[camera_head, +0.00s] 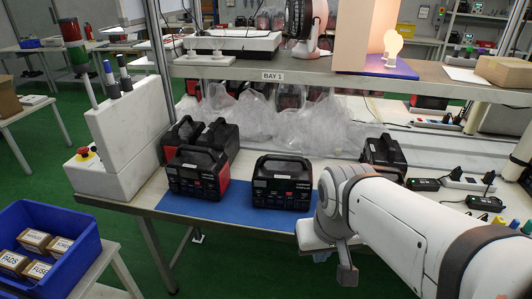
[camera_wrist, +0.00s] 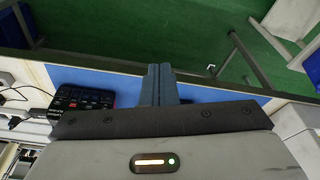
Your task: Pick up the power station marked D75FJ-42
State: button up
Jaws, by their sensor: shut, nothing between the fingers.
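Several black power stations with red sides and top handles stand on the bench. One (camera_head: 283,184) is at the middle of the blue mat (camera_head: 236,212), and one (camera_head: 198,174) is at the mat's left. Others stand behind on the left (camera_head: 222,138) and at the right (camera_head: 384,152), partly hidden by my arm. Their labels are too small to read. My gripper (camera_head: 347,276) is shut and empty at the bench's front edge, right of the middle station. In the wrist view my shut fingers (camera_wrist: 161,72) point past the mat's edge, and a power station (camera_wrist: 82,98) lies left of them.
A shelf marked BAY 1 (camera_head: 280,76) spans above the bench. Clear plastic bags (camera_head: 318,127) lie behind the stations. A white box with a signal tower (camera_head: 125,130) stands left. Chargers and sockets (camera_head: 467,181) lie right. A blue crate (camera_head: 88,226) sits at lower left.

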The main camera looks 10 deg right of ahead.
aim_at(285, 178)
jog(key=u, duration=0.35)
jog(key=k, duration=0.55)
jog(key=u, duration=0.9)
jog(key=k, duration=0.9)
jog(key=u, duration=0.5)
jog(key=i, duration=1.2)
jog(key=z, duration=0.65)
jog(key=i, duration=1.45)
jog(key=z, duration=1.35)
jog(key=i, duration=0.6)
jog(key=z, duration=0.3)
jog(key=k, duration=0.85)
jog(key=z, duration=0.2)
jog(key=i, duration=0.6)
jog(key=u, duration=0.05)
